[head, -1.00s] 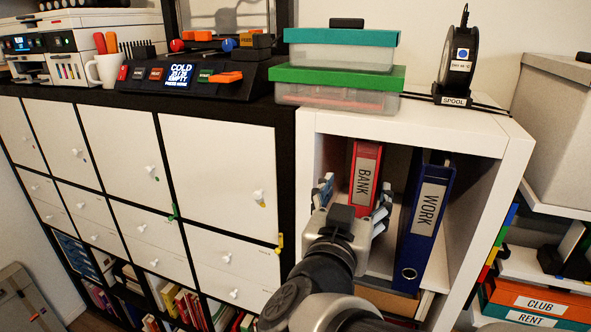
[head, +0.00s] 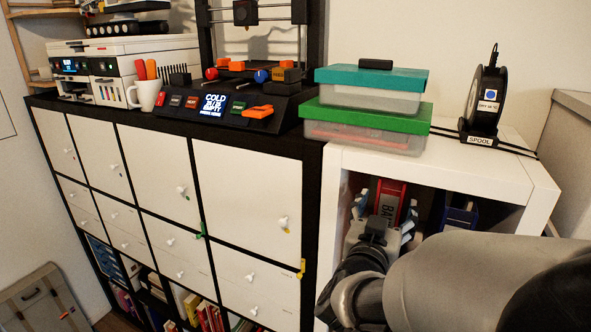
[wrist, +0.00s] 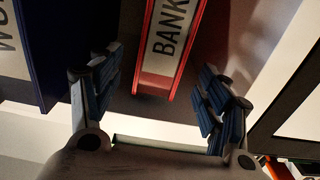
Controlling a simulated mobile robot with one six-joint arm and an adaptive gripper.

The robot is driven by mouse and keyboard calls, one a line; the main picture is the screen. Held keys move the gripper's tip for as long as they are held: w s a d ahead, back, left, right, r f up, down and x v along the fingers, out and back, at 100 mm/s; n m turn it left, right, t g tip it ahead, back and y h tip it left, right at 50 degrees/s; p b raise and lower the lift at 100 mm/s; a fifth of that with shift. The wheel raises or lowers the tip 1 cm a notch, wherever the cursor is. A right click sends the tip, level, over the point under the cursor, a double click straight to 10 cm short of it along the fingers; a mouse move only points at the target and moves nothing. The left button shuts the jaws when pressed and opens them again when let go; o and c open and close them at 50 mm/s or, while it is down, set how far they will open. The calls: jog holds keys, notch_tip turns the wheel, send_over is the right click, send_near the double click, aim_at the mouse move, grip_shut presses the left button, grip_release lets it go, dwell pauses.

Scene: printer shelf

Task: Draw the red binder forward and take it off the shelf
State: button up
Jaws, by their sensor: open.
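The red binder (head: 391,188) stands upright in the open shelf cubby, its spine with the BANK label facing out. In the wrist view the red binder (wrist: 148,82) shows between my fingers, with a gap on each side. My gripper (head: 386,212) is open in front of the spine, one finger towards each side of it. In the wrist view my gripper (wrist: 160,68) holds nothing. My arm hides the lower part of the binder in the head view. I cannot tell how far the fingertips reach past the spine.
A blue WORK binder (head: 459,214) stands to the right of the red one, partly hidden by my arm. The white shelf (head: 543,180) bears stacked lidded boxes (head: 367,128) and a spool (head: 486,100) on top. A white-door cabinet (head: 240,190) adjoins on the left.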

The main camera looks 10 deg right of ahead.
jog(key=x, duration=0.9)
jog(key=shift+f, duration=0.1)
jog(key=shift+s, duration=0.1)
grip_shut()
dwell(0.6)
